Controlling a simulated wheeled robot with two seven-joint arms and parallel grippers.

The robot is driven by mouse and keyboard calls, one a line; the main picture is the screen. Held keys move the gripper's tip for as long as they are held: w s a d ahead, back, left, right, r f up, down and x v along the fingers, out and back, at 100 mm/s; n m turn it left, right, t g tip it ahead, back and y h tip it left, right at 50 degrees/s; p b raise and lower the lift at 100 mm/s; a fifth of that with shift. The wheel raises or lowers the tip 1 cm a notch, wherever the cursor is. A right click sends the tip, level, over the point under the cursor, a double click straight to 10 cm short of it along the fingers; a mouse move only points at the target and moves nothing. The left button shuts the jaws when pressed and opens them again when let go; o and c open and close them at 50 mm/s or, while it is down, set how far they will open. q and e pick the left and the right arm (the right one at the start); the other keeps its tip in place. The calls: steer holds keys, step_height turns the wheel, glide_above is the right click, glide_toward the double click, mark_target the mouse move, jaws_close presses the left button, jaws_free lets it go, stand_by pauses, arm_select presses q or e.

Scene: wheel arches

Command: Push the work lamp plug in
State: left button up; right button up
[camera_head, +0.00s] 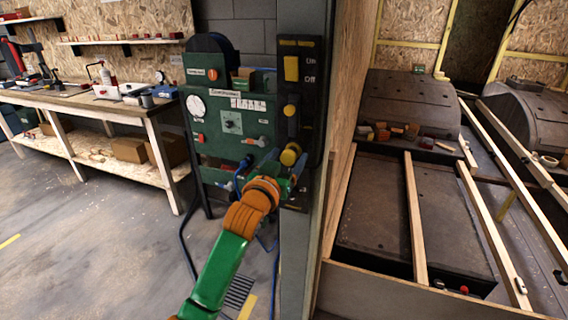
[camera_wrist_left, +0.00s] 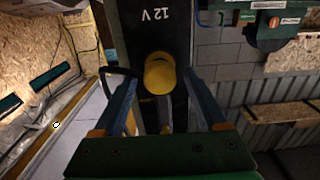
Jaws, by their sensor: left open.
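The yellow round plug (camera_head: 291,154) sits on the black panel (camera_head: 293,112) fixed to the grey post. In the left wrist view the yellow plug (camera_wrist_left: 159,74) shows against the dark panel, just below the marking "12 V". How deep it sits in its socket cannot be told. My left gripper (camera_head: 284,180) is at the lower part of the panel, just below the plug. In the left wrist view its two blue fingers stand apart on either side of the plug, with gaps showing between. My right gripper is not in view.
A yellow switch (camera_head: 291,69) marked On and Off is higher on the panel. A green control board (camera_head: 232,122) stands left of the post. A wooden workbench (camera_head: 85,100) is farther left. A wooden partition (camera_head: 346,110) and wheel arches (camera_head: 410,98) are on the right.

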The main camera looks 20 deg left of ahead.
mark_target(287, 159)
arm_select(q)
steer(key=s, duration=0.5)
steer(key=shift+s+a+b, duration=0.1)
steer(key=shift+s+b, duration=0.25)
steer(key=shift+b, duration=0.05)
steer(key=shift+f, duration=0.1)
step_height(287, 159, down, 23)
steer(key=s+g, duration=0.1)
steer(key=g, duration=0.4)
steer(key=s+f+m+g, duration=0.1)
steer(key=s+f+g, duration=0.2)
steer(key=s+f, duration=0.5)
steer(key=s+f+g, duration=0.2)
steer(key=s+f, duration=0.3)
steer(key=f, duration=0.7)
steer(key=s+f+g, duration=0.3)
steer(key=s+f, duration=0.4)
steer(key=s, duration=0.8)
steer(key=s+a+f+m+g, duration=0.1)
steer(key=s+f+g, duration=0.3)
steer(key=s, duration=1.2)
step_height(287, 159, down, 3)
steer(key=shift+a+f+y, duration=0.2)
steer(key=shift+a+y, duration=0.05)
steer(key=shift+y, duration=0.05)
